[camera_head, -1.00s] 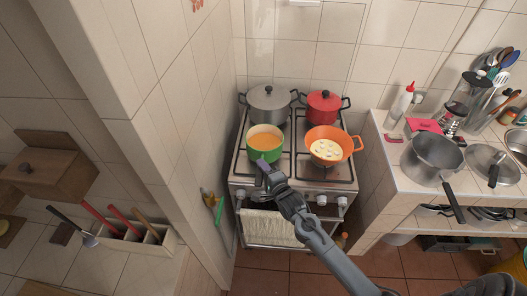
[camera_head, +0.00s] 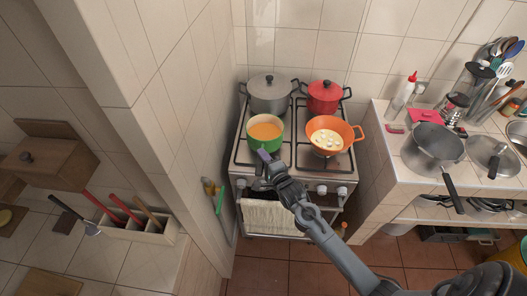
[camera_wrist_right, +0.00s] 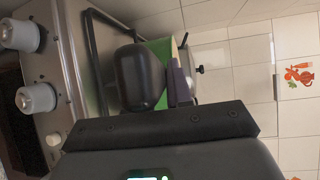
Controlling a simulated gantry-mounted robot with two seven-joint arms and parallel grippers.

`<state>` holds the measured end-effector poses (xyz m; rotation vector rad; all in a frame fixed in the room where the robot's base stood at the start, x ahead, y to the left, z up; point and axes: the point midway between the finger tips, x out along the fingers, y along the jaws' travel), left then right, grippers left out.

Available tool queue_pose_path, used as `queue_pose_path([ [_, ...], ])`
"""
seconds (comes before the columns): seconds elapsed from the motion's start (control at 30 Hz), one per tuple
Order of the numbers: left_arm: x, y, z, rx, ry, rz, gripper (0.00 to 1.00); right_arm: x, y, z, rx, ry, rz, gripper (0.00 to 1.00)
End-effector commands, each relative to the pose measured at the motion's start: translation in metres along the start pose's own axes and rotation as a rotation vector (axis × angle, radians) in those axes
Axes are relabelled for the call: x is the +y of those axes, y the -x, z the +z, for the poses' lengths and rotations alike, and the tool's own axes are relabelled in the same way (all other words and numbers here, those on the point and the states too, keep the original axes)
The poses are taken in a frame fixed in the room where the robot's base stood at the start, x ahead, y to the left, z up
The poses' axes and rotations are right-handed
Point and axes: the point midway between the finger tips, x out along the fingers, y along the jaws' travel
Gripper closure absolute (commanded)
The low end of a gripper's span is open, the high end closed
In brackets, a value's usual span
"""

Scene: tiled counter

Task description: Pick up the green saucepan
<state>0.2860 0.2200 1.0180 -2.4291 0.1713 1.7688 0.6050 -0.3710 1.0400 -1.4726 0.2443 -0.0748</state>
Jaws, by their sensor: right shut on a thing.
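The green saucepan (camera_head: 264,143), with orange liquid inside, is upright at the front left of the stove. Its green side also shows in the right wrist view (camera_wrist_right: 157,62). My right gripper (camera_head: 263,160) is at the saucepan's front side and is shut on it. The handle is hidden by the gripper in the head view. I cannot tell a gap between the pan and the stove. My left gripper is not in view.
A grey lidded pot (camera_head: 269,98) stands behind the saucepan, a red pot (camera_head: 325,99) at the back right. An orange pan (camera_head: 350,143) with pale food is close on the right. A tiled wall (camera_head: 190,140) bounds the left. The right counter holds a grey pot (camera_head: 431,150) and utensils.

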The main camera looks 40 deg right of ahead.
Motion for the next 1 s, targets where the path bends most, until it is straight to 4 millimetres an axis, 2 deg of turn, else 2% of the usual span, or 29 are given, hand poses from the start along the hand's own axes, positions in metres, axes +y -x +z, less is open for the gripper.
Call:
queue_pose_path([
  [0.27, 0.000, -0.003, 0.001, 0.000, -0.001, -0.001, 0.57, -0.017, 0.001, 0.002, -0.001, -0.001, -0.008, 1.00],
  [0.47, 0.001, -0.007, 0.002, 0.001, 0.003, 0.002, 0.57, -0.043, 0.004, 0.004, -0.001, -0.001, -0.010, 1.00],
  [1.0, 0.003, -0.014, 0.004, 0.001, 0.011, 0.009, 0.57, -0.091, 0.083, -0.048, 0.001, 0.004, -0.007, 1.00],
])
